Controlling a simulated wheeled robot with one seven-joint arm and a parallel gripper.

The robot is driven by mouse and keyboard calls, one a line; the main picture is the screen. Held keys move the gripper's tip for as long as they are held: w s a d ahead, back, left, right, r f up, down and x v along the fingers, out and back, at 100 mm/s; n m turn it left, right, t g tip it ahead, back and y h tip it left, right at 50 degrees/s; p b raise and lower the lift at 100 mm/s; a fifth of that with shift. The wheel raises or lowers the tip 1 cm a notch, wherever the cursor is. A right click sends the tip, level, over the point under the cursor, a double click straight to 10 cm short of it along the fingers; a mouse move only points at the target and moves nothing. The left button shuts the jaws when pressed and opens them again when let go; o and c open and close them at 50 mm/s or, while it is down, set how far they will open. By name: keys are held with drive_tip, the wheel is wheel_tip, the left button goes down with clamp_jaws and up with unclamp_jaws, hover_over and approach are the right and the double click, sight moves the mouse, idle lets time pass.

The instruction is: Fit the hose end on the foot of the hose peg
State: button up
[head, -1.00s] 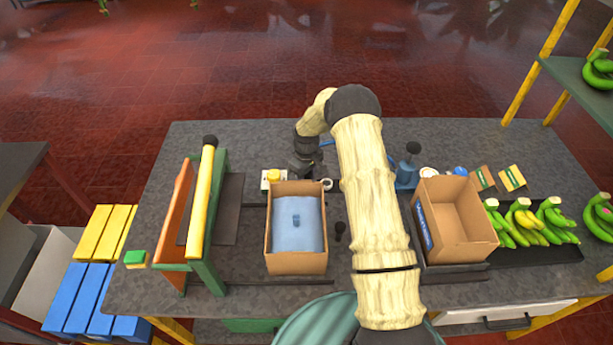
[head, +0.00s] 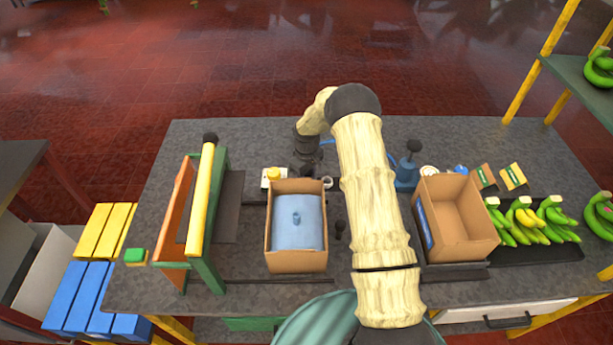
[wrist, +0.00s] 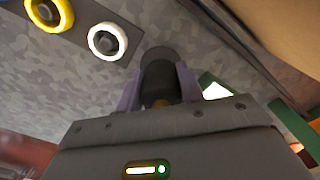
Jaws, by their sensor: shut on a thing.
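My gripper (wrist: 158,82) is shut on a dark round piece, which I take to be the hose end (wrist: 158,58); it sits between the two purplish fingers in the wrist view. In the head view my gripper (head: 305,168) points down just behind the left cardboard box, and the fingertips are hard to see. A piece of blue hose (head: 329,142) shows behind my arm; the rest is hidden. I cannot surely pick out the hose peg or its foot. A short black peg (head: 340,229) stands right of the box.
A blue pump (head: 407,174) and an open box (head: 457,240) stand right of my arm.

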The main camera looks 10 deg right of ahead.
drive_tip(key=shift+f+b, duration=0.4)
drive_tip(key=shift+f, duration=0.15)
idle(0.6)
drive_tip(key=o, duration=1.7)
drive_tip(key=shift+r+p, duration=0.7)
drive_tip(key=shift+r, duration=0.8)
drive_tip(key=shift+r+p, duration=1.55)
drive_tip(key=shift+r, duration=1.45)
